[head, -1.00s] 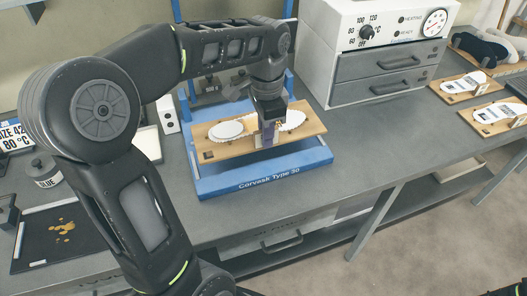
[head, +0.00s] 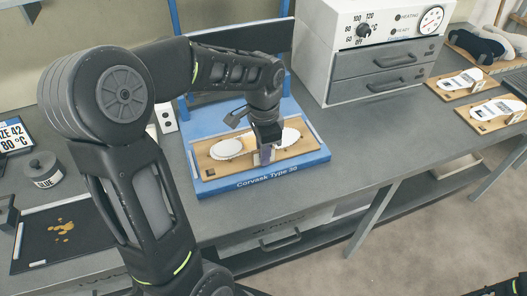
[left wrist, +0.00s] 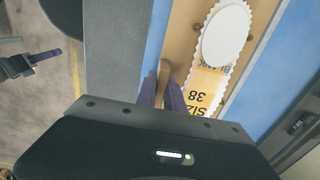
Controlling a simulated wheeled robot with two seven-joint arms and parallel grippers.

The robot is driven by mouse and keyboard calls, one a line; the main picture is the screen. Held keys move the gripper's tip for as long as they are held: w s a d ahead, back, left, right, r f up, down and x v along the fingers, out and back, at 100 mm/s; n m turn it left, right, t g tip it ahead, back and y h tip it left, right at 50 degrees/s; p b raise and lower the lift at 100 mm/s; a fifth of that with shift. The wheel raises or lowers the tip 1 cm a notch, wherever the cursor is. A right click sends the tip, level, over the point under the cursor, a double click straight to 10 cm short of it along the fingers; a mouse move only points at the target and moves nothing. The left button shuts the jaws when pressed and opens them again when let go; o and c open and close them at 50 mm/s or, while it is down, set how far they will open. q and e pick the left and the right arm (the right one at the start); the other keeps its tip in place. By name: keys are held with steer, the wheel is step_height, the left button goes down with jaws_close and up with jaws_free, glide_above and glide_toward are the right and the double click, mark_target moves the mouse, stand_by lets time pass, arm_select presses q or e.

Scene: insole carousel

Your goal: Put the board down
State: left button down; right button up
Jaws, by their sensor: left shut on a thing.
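The wooden board (head: 210,167) with two white insole shapes lies over the blue base marked "Corvask Type 30" (head: 318,156) in the head view. My left gripper (head: 266,157) comes down from above and is shut on the board's upright wooden grip, between the two insoles. In the left wrist view the purple fingers (left wrist: 168,92) close on that grip (left wrist: 164,72), and the board (left wrist: 181,35) shows "SIZE 38" print. The board looks level and at or very near the base; whether it touches cannot be told.
A white heater with drawers (head: 380,80) stands behind right. More wooden boards with insoles (head: 492,108) lie at the far right. A glue pot (head: 44,171) and a dark stained tray (head: 62,228) are at left. Bench is clear right of the base.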

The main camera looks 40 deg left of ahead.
arm_select(q)
steer(key=shift+f, duration=0.2)
steer(key=c, duration=1.5)
jaws_free()
steer(key=shift+r, duration=0.1)
steer(key=shift+o, duration=0.2)
step_height(320, 180, up, 12)
steer(key=shift+r, duration=0.15)
